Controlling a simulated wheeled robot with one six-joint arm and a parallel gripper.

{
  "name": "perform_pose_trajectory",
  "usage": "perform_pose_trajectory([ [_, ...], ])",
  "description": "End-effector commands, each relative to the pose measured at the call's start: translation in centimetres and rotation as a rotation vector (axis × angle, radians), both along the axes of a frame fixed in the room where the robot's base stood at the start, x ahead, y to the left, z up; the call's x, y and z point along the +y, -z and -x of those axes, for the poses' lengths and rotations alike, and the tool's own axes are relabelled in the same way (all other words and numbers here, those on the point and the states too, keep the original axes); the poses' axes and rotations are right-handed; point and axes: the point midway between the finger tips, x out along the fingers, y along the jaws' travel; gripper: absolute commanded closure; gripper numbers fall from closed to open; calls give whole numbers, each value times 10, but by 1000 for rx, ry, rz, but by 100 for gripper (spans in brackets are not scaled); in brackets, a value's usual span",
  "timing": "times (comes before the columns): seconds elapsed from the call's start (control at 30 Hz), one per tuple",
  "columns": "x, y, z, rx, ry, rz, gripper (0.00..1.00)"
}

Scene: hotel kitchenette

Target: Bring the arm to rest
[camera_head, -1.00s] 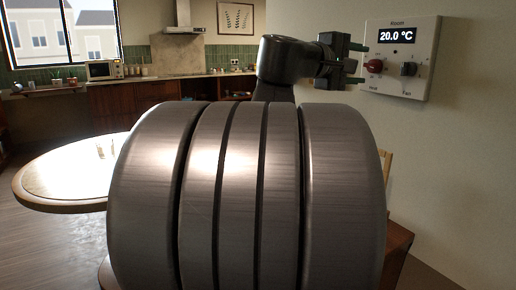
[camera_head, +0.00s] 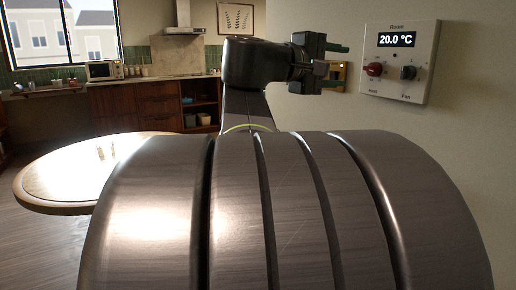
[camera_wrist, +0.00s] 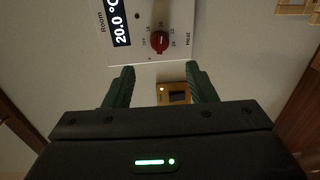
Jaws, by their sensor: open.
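My gripper (camera_head: 338,61) is in the upper middle of the head view, on my arm, left of the wall thermostat panel (camera_head: 398,88) and apart from it. In the wrist view its two green fingers (camera_wrist: 160,90) are spread with nothing between them. The panel is pale, with a display reading 20.0 °C, a red knob (camera_head: 374,69) and a dark knob (camera_head: 408,73). In the wrist view the panel (camera_wrist: 180,45) lies beyond the fingertips, with its red knob (camera_wrist: 159,41) in sight.
A round wooden table (camera_head: 70,178) stands at left. A kitchen counter with a microwave (camera_head: 104,70) is at the back. The wall is close at right.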

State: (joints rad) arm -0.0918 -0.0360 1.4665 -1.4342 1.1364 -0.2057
Motion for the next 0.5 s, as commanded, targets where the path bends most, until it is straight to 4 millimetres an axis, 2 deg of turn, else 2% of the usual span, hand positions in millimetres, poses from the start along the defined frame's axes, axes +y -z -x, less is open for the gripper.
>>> perform_pose_trajectory([
  [0.5, -71, 6, -42, 1, 3, 1, 49],
])
